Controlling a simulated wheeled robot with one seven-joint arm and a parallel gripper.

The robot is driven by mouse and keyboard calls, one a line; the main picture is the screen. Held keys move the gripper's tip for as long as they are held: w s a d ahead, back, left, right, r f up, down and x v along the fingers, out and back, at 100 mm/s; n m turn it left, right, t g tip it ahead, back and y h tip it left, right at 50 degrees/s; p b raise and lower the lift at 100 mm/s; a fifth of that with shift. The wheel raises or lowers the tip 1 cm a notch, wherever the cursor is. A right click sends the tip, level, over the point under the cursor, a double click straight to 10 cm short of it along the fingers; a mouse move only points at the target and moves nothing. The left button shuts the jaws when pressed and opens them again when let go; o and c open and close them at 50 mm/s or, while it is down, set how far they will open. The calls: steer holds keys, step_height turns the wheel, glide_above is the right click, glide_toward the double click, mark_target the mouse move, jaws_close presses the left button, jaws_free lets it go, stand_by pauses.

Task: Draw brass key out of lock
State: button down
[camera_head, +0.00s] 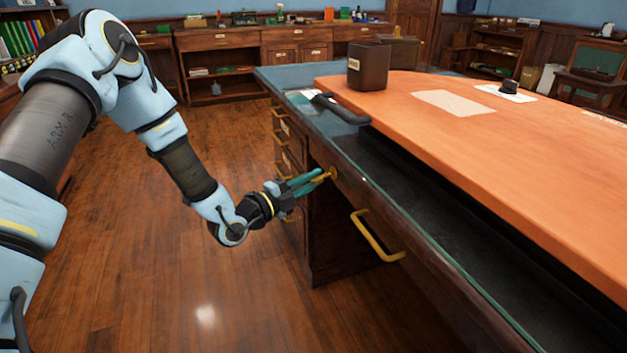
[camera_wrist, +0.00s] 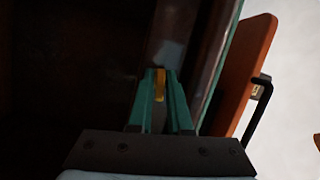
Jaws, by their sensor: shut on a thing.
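The brass key (camera_head: 321,176) is at the front face of the dark wood desk (camera_head: 335,225), in the head view. My gripper (camera_head: 312,181) reaches it from the left, with its teal fingers shut on the key. In the wrist view the key (camera_wrist: 160,84) is a small yellow piece between the two fingertips (camera_wrist: 159,90). The lock (camera_head: 334,172) shows as a small brass spot on the desk front, right by the fingertips. I cannot tell how deep the key sits in it.
A brass drawer handle (camera_head: 376,238) sticks out to the right of the lock. The orange desktop (camera_head: 480,125) carries a dark cup (camera_head: 368,66) and papers (camera_head: 452,103). The wood floor (camera_head: 190,270) is clear.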

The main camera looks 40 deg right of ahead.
steer(key=shift+a, duration=0.15)
steer(key=w+a+f+b, duration=0.1)
steer(key=w+a+b, duration=0.1)
steer(key=a, duration=0.6)
steer(key=shift+w+a+f+b, duration=0.15)
steer(key=shift+w+a+b, duration=0.25)
steer(key=shift+w, duration=0.45)
stand_by(1.0)
